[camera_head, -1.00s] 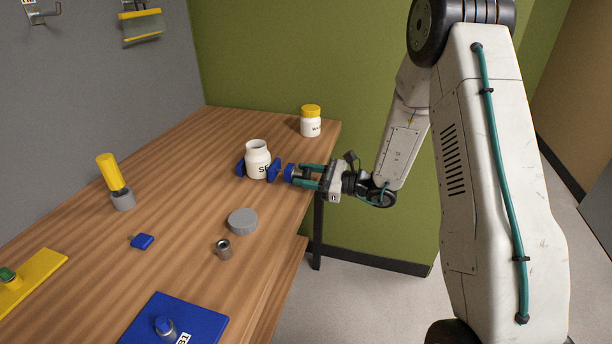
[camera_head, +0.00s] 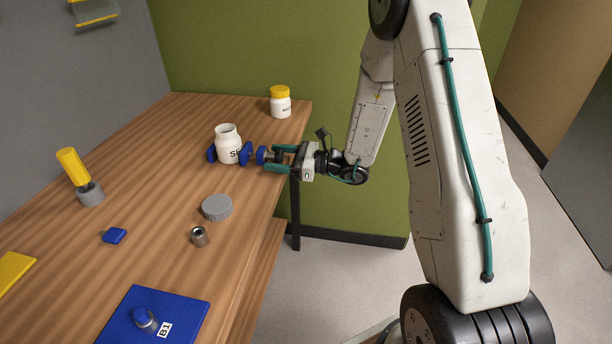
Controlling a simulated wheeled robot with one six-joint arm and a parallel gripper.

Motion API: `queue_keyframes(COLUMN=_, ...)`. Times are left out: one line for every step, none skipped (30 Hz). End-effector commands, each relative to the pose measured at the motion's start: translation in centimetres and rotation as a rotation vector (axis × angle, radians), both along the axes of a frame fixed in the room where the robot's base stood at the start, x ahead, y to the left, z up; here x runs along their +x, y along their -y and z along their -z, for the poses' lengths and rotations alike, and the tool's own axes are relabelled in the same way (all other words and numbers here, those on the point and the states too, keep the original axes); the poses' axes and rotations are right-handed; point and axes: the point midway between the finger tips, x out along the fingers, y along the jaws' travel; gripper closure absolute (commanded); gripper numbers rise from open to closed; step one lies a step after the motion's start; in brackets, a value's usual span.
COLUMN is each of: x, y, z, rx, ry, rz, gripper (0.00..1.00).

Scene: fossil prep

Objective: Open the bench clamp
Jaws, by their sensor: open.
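The bench clamp (camera_head: 246,153) has blue jaws on either side of a white jar (camera_head: 226,147) with dark lettering, standing open-topped on the wooden bench. A blue knob-like part (camera_head: 261,155) sticks out of the clamp's right side, towards my gripper. My gripper (camera_head: 274,157) has teal fingers and reaches in from the right over the bench's edge. Its fingers are open, one on the far side and one on the near side of the knob's end. I cannot tell whether they touch it. The jar hides part of the left jaw.
On the wooden bench (camera_head: 150,190) are a grey lid (camera_head: 216,207), a small metal cup (camera_head: 200,237), a blue block (camera_head: 114,236), a yellow-handled tool (camera_head: 73,167) and a blue board (camera_head: 180,307). A yellow-capped jar (camera_head: 280,103) stands at the back. Bench space left of the clamp is clear.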

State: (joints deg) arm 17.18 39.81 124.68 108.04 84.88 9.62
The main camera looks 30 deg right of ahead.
Motion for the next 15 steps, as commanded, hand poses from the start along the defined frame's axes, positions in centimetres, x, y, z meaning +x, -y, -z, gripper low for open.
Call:
queue_keyframes(x=0.0, y=0.0, z=-0.1, rx=0.034, ry=-0.045, rz=0.000, gripper=0.38)
queue_keyframes(x=0.0, y=0.0, z=-0.1, rx=0.057, ry=-0.076, rz=0.001, gripper=0.38)
queue_keyframes(x=0.0, y=0.0, z=-0.1, rx=0.088, ry=-0.120, rz=0.001, gripper=0.38)
queue_keyframes(x=0.1, y=0.0, z=-0.1, rx=0.113, ry=-0.152, rz=0.001, gripper=0.38)
queue_keyframes(x=0.0, y=0.1, z=-0.1, rx=0.135, ry=-0.183, rz=0.002, gripper=0.38)
queue_keyframes(x=-0.6, y=1.2, z=-0.1, rx=0.132, ry=-0.178, rz=0.008, gripper=0.38)
queue_keyframes(x=-0.9, y=1.7, z=-0.1, rx=0.132, ry=-0.178, rz=0.008, gripper=0.38)
queue_keyframes(x=-1.3, y=2.2, z=-0.1, rx=0.132, ry=-0.177, rz=0.008, gripper=0.38)
queue_keyframes(x=-1.8, y=2.9, z=-0.1, rx=0.131, ry=-0.177, rz=0.008, gripper=0.38)
queue_keyframes(x=-2.1, y=3.3, z=-0.1, rx=0.131, ry=-0.176, rz=0.008, gripper=0.38)
queue_keyframes(x=-2.5, y=3.8, z=-0.2, rx=0.131, ry=-0.174, rz=0.008, gripper=0.38)
queue_keyframes(x=-2.9, y=4.5, z=-0.2, rx=0.130, ry=-0.174, rz=0.006, gripper=0.38)
queue_keyframes(x=-3.3, y=5.0, z=-0.2, rx=0.131, ry=-0.173, rz=0.007, gripper=0.38)
queue_keyframes(x=-3.7, y=5.4, z=-0.2, rx=0.130, ry=-0.174, rz=0.006, gripper=0.38)
queue_keyframes(x=-4.1, y=6.1, z=-0.2, rx=0.130, ry=-0.174, rz=0.007, gripper=0.38)
